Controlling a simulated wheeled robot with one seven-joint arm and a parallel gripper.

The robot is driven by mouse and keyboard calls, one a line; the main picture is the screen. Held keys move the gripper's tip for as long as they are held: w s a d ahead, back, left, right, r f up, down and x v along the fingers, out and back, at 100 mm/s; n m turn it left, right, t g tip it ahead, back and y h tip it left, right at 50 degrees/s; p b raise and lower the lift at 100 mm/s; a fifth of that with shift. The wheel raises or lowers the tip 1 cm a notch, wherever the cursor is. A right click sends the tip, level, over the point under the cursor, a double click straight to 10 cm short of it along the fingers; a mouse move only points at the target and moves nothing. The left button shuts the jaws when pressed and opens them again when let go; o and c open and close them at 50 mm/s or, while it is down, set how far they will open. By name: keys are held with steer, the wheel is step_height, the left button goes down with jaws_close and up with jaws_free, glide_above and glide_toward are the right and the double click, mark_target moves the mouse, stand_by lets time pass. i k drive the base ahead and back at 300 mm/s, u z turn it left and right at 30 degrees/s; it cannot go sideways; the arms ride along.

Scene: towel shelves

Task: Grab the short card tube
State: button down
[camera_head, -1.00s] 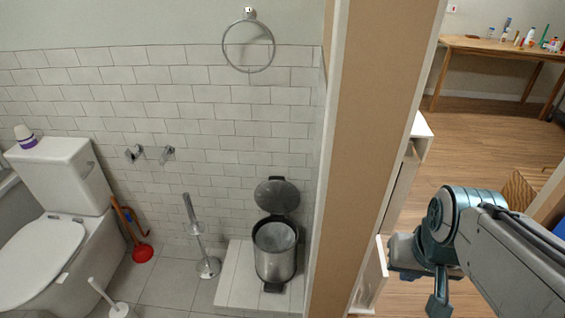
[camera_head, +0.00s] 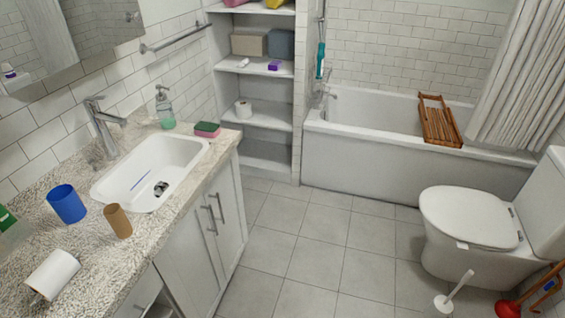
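A short brown card tube (camera_head: 118,222) stands on the speckled countertop (camera_head: 165,232) in the head view, between the sink and the counter's front edge. It looks upright, with its open end up. A blue cup (camera_head: 67,204) stands to its left, apart from it. A white roll (camera_head: 53,274) lies on its side at the lower left of the tube. My gripper is not in view now.
The white sink (camera_head: 150,172) lies behind the tube; a tap, soap bottle (camera_head: 165,108) and sponge (camera_head: 207,129) are farther back. Shelves (camera_head: 255,67), a bathtub (camera_head: 380,158) and a toilet (camera_head: 475,230) stand beyond.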

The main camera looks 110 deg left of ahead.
mark_target(115, 217)
steer(key=u, duration=4.4)
steer(key=k, duration=0.45)
steer(key=z, duration=0.95)
steer(key=i, duration=1.65)
steer(key=u, duration=1.35)
steer(key=i, duration=0.8)
steer(key=u, duration=0.75)
